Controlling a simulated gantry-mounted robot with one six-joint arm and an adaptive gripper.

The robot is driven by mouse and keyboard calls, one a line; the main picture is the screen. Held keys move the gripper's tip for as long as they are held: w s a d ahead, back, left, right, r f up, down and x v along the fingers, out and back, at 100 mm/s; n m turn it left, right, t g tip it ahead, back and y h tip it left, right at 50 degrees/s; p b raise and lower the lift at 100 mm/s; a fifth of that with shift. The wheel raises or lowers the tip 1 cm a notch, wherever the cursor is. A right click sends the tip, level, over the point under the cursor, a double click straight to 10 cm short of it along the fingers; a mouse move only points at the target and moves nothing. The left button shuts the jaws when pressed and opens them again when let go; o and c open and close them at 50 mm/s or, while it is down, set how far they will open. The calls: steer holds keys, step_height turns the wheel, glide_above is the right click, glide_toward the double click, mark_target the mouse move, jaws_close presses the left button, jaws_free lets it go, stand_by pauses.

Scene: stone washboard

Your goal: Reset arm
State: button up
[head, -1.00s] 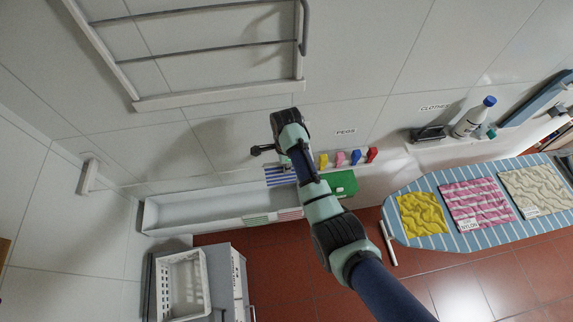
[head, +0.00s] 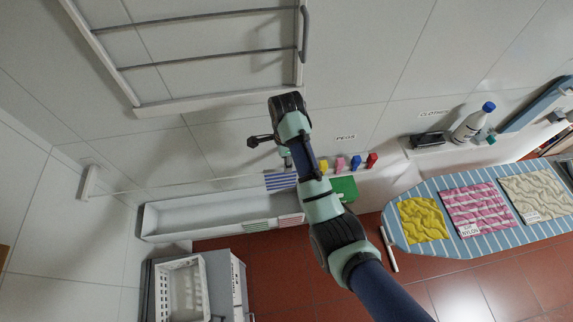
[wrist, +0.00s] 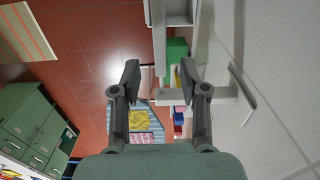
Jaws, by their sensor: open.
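My gripper (wrist: 159,82) is open and empty in the wrist view, with its two dark fingers wide apart. In the head view my arm reaches up from the lower right, and its wrist end stands in front of the tiled wall above the trough. No object is held.
A white trough (head: 165,219) runs along the wall, with striped cloths (head: 281,181) by it. Close by are a green box (head: 344,187) and several coloured pegs (head: 356,162). A rack (head: 120,70) hangs above; an ironing board (head: 400,246) with cloths stands right, a white basket (head: 163,290) lower left.

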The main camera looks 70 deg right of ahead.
steer(key=shift+r, duration=0.1)
stand_by(0.3)
steer(key=w+a+r+n+t+h, duration=0.1)
steer(key=w+a+r+n+t, duration=0.2)
steer(key=w+a+n, duration=0.6)
steer(key=w+a+r+n+t+h, duration=0.2)
steer(key=w+a+r+n+t, duration=0.3)
steer(key=a, duration=0.6)
steer(key=s+a+r+n+t+y, duration=0.1)
steer(key=a+r+n, duration=0.3)
steer(key=a, duration=0.3)
steer(key=s+a+r+n+t+y+p, duration=0.1)
steer(key=s+a+r+n+t, duration=0.1)
steer(key=a+r+n, duration=0.2)
steer(key=s+a+r+n+t+y, duration=0.1)
steer(key=a+r+n, duration=0.3)
steer(key=a+n, duration=0.4)
steer(key=a, duration=0.3)
steer(key=shift+s+t, duration=0.4)
steer(key=shift+d+f, duration=0.1)
